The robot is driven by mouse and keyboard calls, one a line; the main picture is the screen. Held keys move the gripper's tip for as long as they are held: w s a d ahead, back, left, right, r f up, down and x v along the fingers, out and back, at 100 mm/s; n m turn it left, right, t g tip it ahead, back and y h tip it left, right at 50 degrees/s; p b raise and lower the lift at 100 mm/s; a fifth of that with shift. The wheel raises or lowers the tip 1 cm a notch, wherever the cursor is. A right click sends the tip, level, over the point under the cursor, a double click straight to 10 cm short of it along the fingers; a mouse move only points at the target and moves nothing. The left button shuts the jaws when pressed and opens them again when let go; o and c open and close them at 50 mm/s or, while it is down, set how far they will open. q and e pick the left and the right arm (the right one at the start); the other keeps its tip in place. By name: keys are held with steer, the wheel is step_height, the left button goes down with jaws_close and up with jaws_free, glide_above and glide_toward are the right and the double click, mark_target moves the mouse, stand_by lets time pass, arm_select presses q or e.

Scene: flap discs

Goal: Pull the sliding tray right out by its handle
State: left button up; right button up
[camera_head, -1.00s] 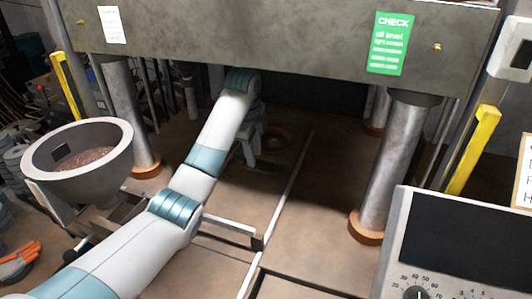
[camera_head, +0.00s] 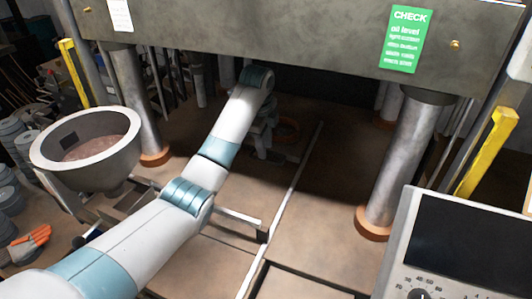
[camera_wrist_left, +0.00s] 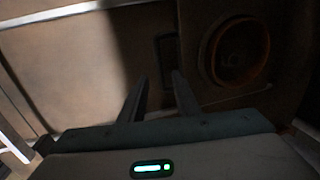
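A brown flat surface with a long pale rail (camera_head: 292,185) lies under the press; I take it to be the tray, but its edges are hard to tell. A pale bar with a dark end block (camera_head: 240,219) crosses in front and may be its handle. My left arm passes over this bar into the shade under the press. My left gripper (camera_head: 262,146) is small and dark there. In the left wrist view its fingers (camera_wrist_left: 159,76) are apart with nothing between them. Beyond them lie a dark rectangular frame (camera_wrist_left: 168,58) and an orange-rimmed round disc (camera_wrist_left: 238,50). My right gripper is out of view.
The press's heavy upper block (camera_head: 270,40) hangs above my arm. Metal columns stand at left (camera_head: 132,95) and right (camera_head: 398,165). A grey bowl (camera_head: 88,145) stands at left, and a panel with a dark screen (camera_head: 465,245) at front right.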

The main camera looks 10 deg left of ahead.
mark_target(266, 161)
arm_select(q)
steer(key=f, duration=0.1)
steer(key=f+p, duration=0.1)
steer(key=f, duration=0.1)
steer(key=shift+w, duration=0.25)
steer(key=shift+w+d+f+p, duration=0.15)
steer(key=shift+f+p, duration=0.25)
steer(key=shift+f, duration=0.5)
steer(key=shift+c, duration=0.2)
jaws_close()
